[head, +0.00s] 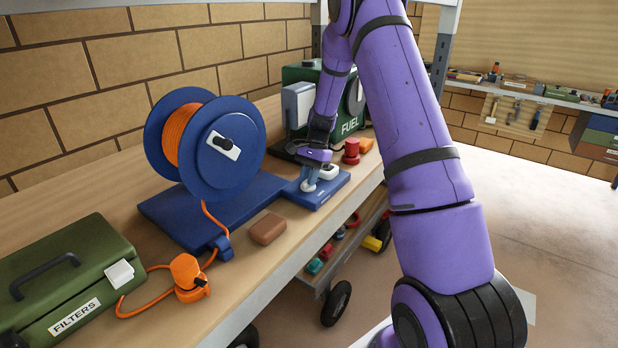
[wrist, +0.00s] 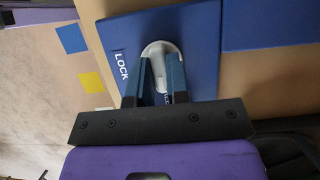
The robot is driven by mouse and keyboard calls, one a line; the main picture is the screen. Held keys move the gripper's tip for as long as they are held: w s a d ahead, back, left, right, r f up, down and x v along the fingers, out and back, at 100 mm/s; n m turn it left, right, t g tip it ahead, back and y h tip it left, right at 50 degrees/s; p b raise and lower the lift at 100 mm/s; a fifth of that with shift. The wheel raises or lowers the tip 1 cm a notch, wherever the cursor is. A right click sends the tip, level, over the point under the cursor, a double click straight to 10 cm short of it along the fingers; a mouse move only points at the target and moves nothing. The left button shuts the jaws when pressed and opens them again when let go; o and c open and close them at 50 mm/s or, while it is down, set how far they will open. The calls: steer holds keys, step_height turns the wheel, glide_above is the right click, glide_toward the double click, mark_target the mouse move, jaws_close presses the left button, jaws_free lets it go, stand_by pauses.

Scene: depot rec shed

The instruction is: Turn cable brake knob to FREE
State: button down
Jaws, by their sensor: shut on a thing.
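The cable brake knob (wrist: 160,48) is pale grey and rounded, on a blue plate (wrist: 203,40) in the wrist view. White LOCK lettering stands on the plate left of the knob; another marking between the fingers is mostly hidden. My gripper (wrist: 160,62) is shut on the knob, one blue finger on each side. In the head view my gripper (head: 309,178) reaches down to the blue plate (head: 330,189) at the bench's front edge. The fingers hide part of the knob, so I cannot tell its exact angle.
A blue cable reel (head: 235,165) with orange cable stands left of my gripper. A green FUEL unit (head: 304,74) is behind it, and a red knob (head: 351,148) is to the right. A brown block (head: 267,229) and a green FILTERS box (head: 75,262) lie nearer. Open floor lies right.

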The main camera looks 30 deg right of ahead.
stand_by(0.4)
steer(key=c, duration=1.1)
jaws_free()
steer(key=shift+r, duration=0.1)
steer(key=v, duration=1)
steer(key=shift+d+r, duration=0.15)
steer(key=shift+r, duration=0.15)
